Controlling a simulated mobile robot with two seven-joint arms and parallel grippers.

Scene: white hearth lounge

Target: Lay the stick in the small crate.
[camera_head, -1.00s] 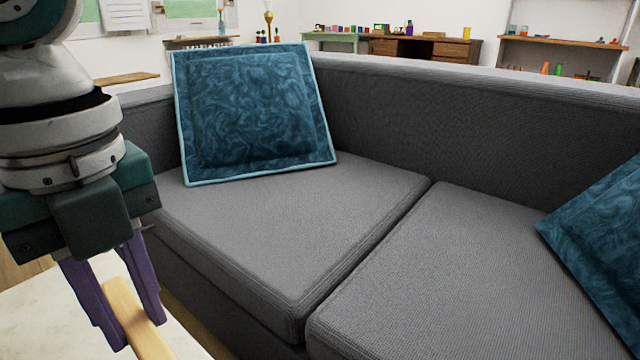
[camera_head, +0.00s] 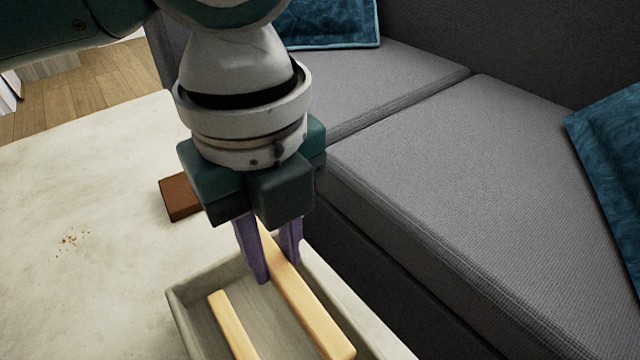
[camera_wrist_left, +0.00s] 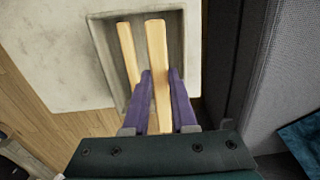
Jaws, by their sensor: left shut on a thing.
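My left gripper (camera_head: 270,262) is shut on a pale wooden stick (camera_head: 312,310), its purple fingers on either side of it. The stick is over or inside the small grey crate (camera_head: 178,312); I cannot tell whether it touches the crate floor. In the left wrist view the held stick (camera_wrist_left: 157,55) runs between the fingers (camera_wrist_left: 158,100) and along the crate (camera_wrist_left: 102,50). A second pale stick (camera_head: 232,325) lies in the crate to the left of the held one. My right gripper is not in view.
The crate stands on a pale table (camera_head: 90,220). A reddish-brown block (camera_head: 180,198) lies behind the crate, and crumbs (camera_head: 72,240) lie to the left. A grey sofa (camera_head: 470,200) with blue cushions (camera_head: 612,150) borders the table on the right.

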